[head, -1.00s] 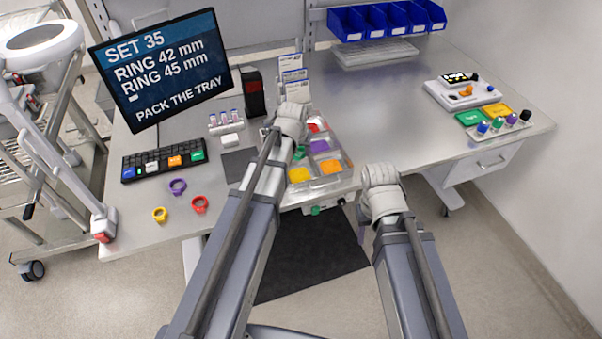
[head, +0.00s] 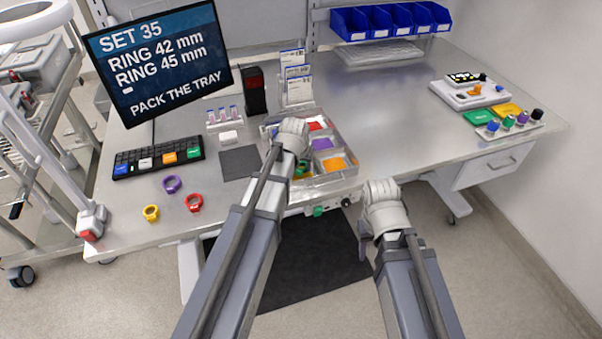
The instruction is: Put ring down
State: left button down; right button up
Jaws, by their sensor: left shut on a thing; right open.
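My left gripper (head: 291,140) is over the left part of the clear compartment tray (head: 345,178). It is shut on a ring that my own wrist mostly hides. A bit of green (head: 301,166) shows just below the wrist; I cannot tell whether it is held or lies in the tray. The tray has red, purple, orange and yellow areas in its compartments. My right gripper (head: 375,222) is open in front of the table's front edge, its fingers mostly hidden. A purple ring (head: 172,184), a yellow ring (head: 151,213) and a red ring (head: 194,203) lie on the table at the left.
A screen (head: 160,60) reads set 35, rings 42 mm and 45 mm. A keyboard (head: 158,157) and a dark mat (head: 239,163) lie left of the tray. A card holder (head: 297,90) stands behind it. The table right of the tray is clear.

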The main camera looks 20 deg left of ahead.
pick_arm(q)
jog(key=shift+f, duration=0.75)
pick_arm(e)
jog(key=shift+f, duration=0.75)
pick_arm(q)
jog(key=shift+b, duration=0.3)
jog(key=shift+f, duration=0.2)
jog(key=shift+c, duration=1.7)
grip_release()
pick_arm(e)
jog(key=shift+f, duration=0.15)
pick_arm(q)
jog(key=shift+r, duration=0.2)
